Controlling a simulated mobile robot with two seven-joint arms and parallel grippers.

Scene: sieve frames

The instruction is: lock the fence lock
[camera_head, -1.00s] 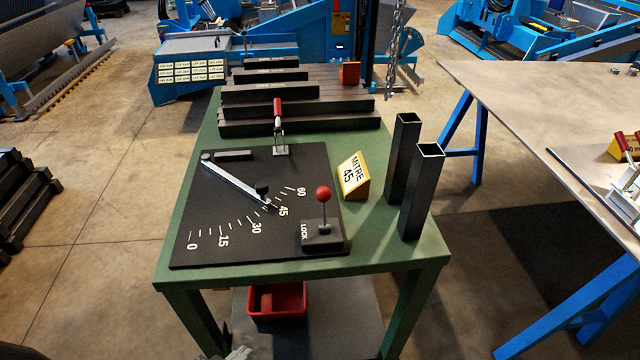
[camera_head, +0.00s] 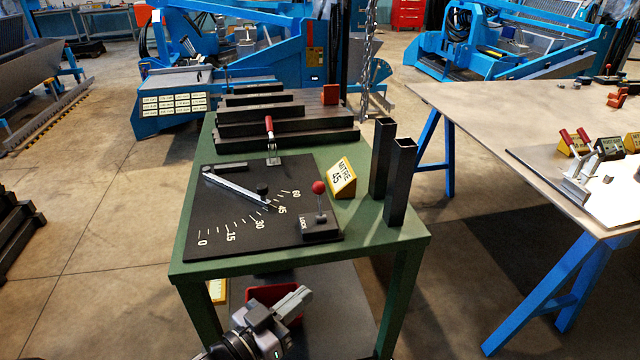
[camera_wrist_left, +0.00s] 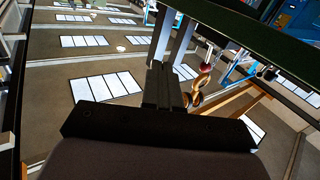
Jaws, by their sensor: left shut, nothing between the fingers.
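The fence lock is a dark block marked LOCK (camera_head: 319,228) with an upright lever topped by a red ball (camera_head: 319,187), at the front right of the black mitre plate (camera_head: 225,225). The silver fence arm (camera_head: 236,187) lies across the plate, its black-knobbed end near the 45 mark. A yellow sign (camera_head: 342,178) reads MITRE 45. My left gripper (camera_head: 303,297) is shut and empty, low in front of the green table and below its top, apart from the lock. In the left wrist view its fingers (camera_wrist_left: 163,85) are together. My right gripper is not seen.
Two upright dark square tubes (camera_head: 399,182) stand right of the sign. A red-handled clamp (camera_head: 269,135) and dark stacked bars (camera_head: 290,130) are at the back. A red bin (camera_head: 262,292) sits under the green table (camera_head: 365,240). Another table (camera_head: 480,110) stands right.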

